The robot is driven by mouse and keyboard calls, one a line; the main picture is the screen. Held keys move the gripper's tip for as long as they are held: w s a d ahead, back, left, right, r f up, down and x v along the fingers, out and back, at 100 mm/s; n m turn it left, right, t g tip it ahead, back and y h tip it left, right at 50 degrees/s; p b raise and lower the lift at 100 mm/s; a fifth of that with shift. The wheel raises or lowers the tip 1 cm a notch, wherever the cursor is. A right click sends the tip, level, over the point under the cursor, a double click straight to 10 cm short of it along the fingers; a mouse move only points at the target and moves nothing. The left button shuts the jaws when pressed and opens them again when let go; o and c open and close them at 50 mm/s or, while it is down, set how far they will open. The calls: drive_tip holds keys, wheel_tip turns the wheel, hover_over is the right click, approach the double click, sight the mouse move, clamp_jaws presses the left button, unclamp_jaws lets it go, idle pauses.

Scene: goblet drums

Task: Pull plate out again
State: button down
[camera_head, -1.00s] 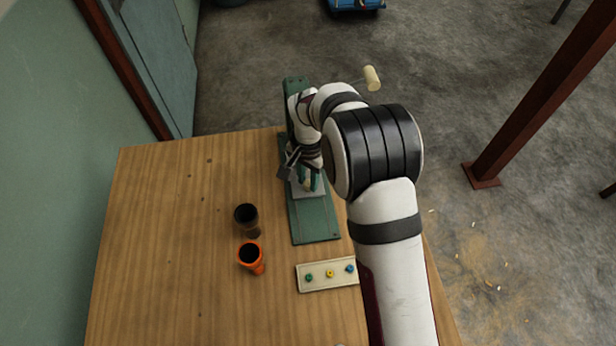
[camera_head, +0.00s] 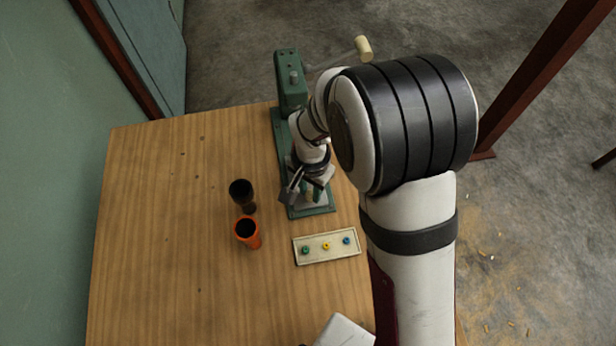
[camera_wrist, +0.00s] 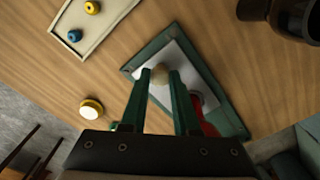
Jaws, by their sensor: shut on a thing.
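The pale grey plate (camera_head: 300,207) lies flat on the green base (camera_head: 326,211) of the press, near its front end. It also shows in the wrist view (camera_wrist: 196,72), with green base around its far corner. A small beige knob (camera_wrist: 160,76) stands up from the plate. My gripper (camera_head: 309,192) is over the plate. In the wrist view the green fingers of my gripper (camera_wrist: 160,80) are shut on the knob from both sides. My wrist hides part of the plate in the head view.
The press column (camera_head: 290,82) with its lever knob (camera_head: 363,48) stands behind. A dark goblet drum (camera_head: 241,192) and an orange one (camera_head: 247,232) stand to the left. A cream tray (camera_head: 312,258) with coloured pegs lies in front. The left tabletop is clear.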

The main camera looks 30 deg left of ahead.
drive_tip(key=shift+s+d, duration=0.2)
drive_tip(key=shift+d, duration=0.05)
drive_tip(key=c, duration=0.7)
unclamp_jaws()
drive_tip(key=shift+o, duration=0.2)
drive_tip(key=shift+a, duration=0.1)
drive_tip(key=shift+w, duration=0.1)
drive_tip(key=shift+r, duration=0.4)
wheel_tip(320, 180, up, 15)
wheel_tip(320, 180, up, 6)
drive_tip(key=shift+f, duration=0.1)
